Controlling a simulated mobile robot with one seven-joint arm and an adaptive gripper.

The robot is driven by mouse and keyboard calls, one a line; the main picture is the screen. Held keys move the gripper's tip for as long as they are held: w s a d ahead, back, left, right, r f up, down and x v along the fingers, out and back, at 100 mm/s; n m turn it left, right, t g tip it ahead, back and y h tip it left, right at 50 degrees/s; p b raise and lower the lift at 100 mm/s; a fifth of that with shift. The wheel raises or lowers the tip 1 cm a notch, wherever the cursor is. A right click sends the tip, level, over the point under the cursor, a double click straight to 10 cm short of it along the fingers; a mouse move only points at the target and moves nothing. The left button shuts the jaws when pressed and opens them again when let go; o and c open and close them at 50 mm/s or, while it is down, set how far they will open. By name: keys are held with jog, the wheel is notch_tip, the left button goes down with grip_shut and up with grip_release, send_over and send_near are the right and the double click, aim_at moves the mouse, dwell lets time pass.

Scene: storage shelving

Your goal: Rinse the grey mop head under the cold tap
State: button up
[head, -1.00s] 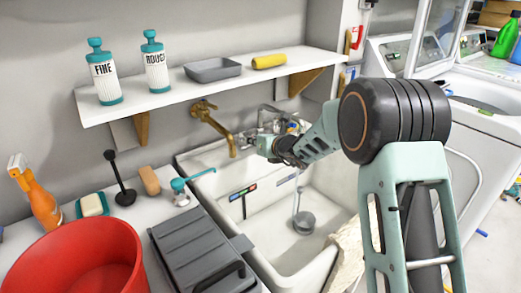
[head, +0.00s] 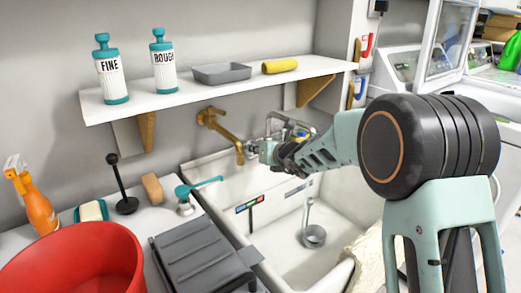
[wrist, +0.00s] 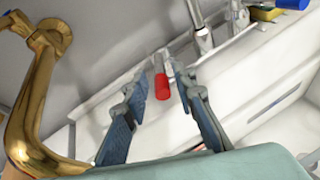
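My gripper (head: 264,148) is at the back of the white sink (head: 283,205), just right of the brass spout (head: 228,134). In the wrist view my gripper (wrist: 159,72) is open, its two blue-grey fingers apart. A small red handle (wrist: 161,84) shows between the fingertips; I cannot tell whether they touch it. The brass spout (wrist: 36,95) fills the left of the wrist view. A blue piece (wrist: 291,3), perhaps a tap handle, is cut off at top right. A grey round thing on a thin stem (head: 313,236) is in the sink; I cannot tell if it is the mop head.
A shelf (head: 215,90) with bottles, a grey tray and a yellow roll hangs above. A red tub (head: 75,262) and grey ridged board (head: 200,255) lie on the counter at left. A cream cloth-like piece (head: 370,258) lies over the sink's right edge.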

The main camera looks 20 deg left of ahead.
jog(key=shift+s+d, duration=0.1)
jog(key=shift+s, duration=0.05)
jog(key=v, duration=1.1)
jog(key=shift+s+d, duration=0.25)
jog(key=shift+r, duration=0.15)
